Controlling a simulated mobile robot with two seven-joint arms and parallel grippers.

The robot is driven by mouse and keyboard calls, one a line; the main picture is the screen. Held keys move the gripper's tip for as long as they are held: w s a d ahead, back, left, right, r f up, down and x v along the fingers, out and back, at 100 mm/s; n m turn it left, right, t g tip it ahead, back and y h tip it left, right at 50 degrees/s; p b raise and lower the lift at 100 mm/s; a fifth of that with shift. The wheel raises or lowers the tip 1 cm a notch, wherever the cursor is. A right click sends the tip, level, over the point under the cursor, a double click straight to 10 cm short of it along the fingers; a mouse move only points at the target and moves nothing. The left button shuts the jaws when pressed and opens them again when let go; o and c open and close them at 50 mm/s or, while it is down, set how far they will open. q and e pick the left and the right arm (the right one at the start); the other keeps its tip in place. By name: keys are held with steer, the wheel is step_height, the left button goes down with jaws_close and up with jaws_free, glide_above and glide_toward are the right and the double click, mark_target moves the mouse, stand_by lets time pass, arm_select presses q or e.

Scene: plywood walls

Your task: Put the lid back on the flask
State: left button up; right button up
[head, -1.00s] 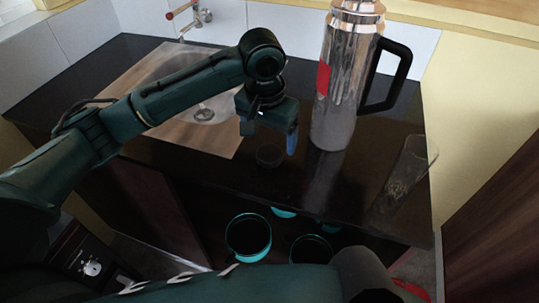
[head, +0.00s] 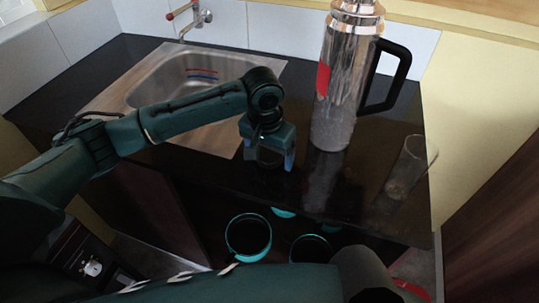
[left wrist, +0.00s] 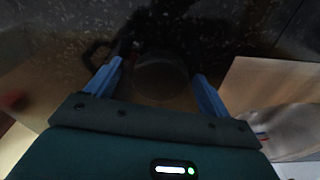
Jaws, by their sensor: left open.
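The tall steel flask (head: 338,90) stands upright on the dark counter, with a black handle on its right and a red patch on its left side. Its very top is cut off by the picture edge. A dark round piece, apparently the lid (head: 268,156), lies on the counter left of the flask. It is hard to make out against the black surface. My left gripper (head: 271,160) is open and low over the lid, with its fingers on either side. In the left wrist view, the lid (left wrist: 160,78) shows between the spread blue fingers (left wrist: 159,82). My right gripper is out of view.
A clear glass (head: 408,165) stands near the counter's right end. A sink (head: 185,75) with a tap (head: 203,15) is behind my left arm. Teal-rimmed dark pots (head: 248,236) are below the counter's front edge. The counter (head: 335,185) in front of the flask is clear.

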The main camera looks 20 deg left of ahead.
mark_target(269, 153)
arm_select(q)
steer(key=shift+c, duration=0.4)
steer(key=c, duration=1)
step_height(269, 153, up, 10)
steer(key=shift+r, duration=0.1)
